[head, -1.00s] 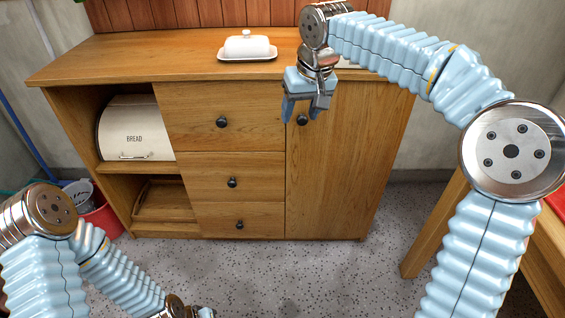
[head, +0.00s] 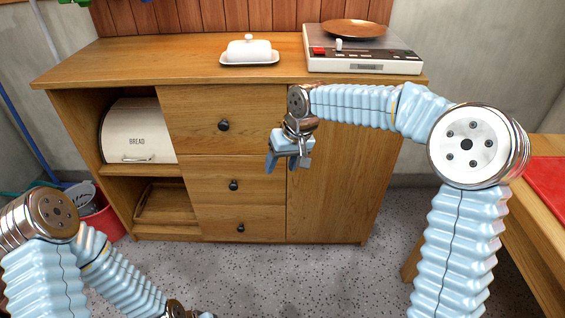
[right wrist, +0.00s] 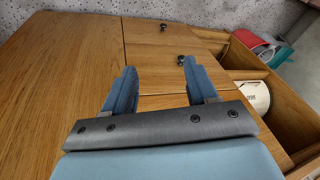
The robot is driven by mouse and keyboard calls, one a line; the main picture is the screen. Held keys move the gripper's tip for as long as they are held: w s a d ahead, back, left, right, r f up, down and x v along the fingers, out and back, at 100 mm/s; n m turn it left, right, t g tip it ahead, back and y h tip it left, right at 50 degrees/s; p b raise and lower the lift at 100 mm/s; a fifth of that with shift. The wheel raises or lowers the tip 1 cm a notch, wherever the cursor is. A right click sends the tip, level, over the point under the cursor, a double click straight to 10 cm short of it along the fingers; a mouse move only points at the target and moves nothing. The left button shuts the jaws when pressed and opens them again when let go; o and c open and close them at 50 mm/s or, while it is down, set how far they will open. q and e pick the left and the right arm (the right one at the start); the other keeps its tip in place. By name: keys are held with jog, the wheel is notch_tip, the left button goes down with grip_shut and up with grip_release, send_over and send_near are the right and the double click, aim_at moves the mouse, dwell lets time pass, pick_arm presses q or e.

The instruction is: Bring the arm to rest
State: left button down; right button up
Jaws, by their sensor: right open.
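My right gripper (head: 286,163) is open and empty in the head view, in front of the wooden sideboard (head: 330,190), near the line between its drawers and its door. In the right wrist view its two blue fingers (right wrist: 154,85) stand apart with nothing between them, and the wooden front shows beyond them. My left arm (head: 45,260) is folded low at the left of the head view. Its gripper is at most a sliver at the bottom edge, and its fingers cannot be made out.
A white butter dish (head: 249,51) and a turntable-like device (head: 362,62) with a brown disc stand on the sideboard top. A bread bin (head: 139,132) sits in the left shelf. A red bucket (head: 104,219) is at left; a wooden table (head: 548,215) is at right. Speckled floor in front is clear.

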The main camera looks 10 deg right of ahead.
dwell(0.3)
jog(key=s+a+f+g+y, duration=0.1)
jog(key=s+a+f, duration=0.15)
jog(key=f, duration=0.55)
jog(key=s+a+f+m, duration=0.1)
jog(key=s+f, duration=0.3)
jog(key=f, duration=0.4)
jog(key=s+a+f+g+y, duration=0.1)
jog(key=s+f, duration=0.3)
jog(key=f, duration=0.4)
jog(key=s+d+f+m, duration=0.1)
jog(key=s+f+m, duration=0.1)
jog(key=s+f, duration=0.8)
jog(key=s, duration=0.5)
jog(key=shift+s+d, duration=0.15)
jog(key=shift+d, duration=0.1)
